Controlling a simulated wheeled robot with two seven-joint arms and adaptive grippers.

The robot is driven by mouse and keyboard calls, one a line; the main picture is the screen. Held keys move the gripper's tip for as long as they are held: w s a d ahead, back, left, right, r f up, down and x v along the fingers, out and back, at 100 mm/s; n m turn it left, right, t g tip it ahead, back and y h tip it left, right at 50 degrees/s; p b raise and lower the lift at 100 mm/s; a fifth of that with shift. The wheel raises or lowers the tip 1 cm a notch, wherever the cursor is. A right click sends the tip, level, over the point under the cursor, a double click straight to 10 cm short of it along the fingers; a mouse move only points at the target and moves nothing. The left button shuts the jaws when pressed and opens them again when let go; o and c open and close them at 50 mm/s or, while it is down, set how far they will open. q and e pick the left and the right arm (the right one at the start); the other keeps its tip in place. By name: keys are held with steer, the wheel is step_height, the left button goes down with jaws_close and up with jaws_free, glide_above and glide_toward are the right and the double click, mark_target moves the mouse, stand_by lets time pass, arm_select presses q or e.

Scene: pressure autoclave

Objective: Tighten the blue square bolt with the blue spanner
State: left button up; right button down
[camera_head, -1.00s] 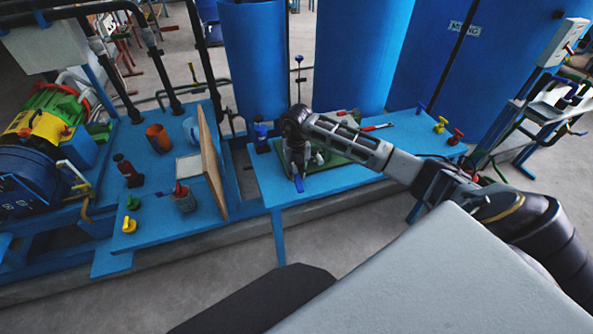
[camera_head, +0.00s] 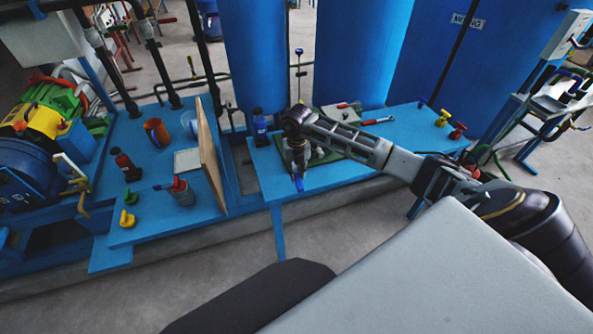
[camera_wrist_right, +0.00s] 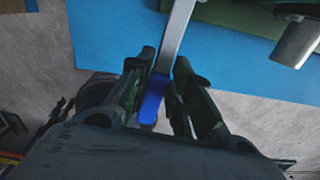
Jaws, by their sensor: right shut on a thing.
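My right gripper (camera_head: 298,172) points down at the front edge of the blue table in the head view. It is shut on the blue spanner (camera_head: 299,184). In the right wrist view, the fingers (camera_wrist_right: 160,100) close around the spanner's blue handle (camera_wrist_right: 153,98), and its grey metal shaft (camera_wrist_right: 178,35) runs up over the table edge. A green board (camera_head: 325,173) lies on the table under and behind the gripper, with small metal parts on it. I cannot make out the blue square bolt; my arm covers part of the board. My left gripper is not in view.
An upright wooden panel (camera_head: 211,155) stands to the left. Large blue tanks (camera_head: 365,50) rise behind.

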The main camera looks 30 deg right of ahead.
mark_target(297, 173)
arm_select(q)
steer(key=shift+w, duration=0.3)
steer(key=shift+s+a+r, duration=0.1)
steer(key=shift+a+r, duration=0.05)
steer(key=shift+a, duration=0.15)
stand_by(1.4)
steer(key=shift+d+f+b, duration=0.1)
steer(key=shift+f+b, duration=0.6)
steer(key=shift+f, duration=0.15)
arm_select(e)
steer(key=shift+f, duration=1.25)
steer(key=c, duration=1.2)
jaws_free()
steer(key=shift+r, duration=0.1)
step_height(297, 173, up, 12)
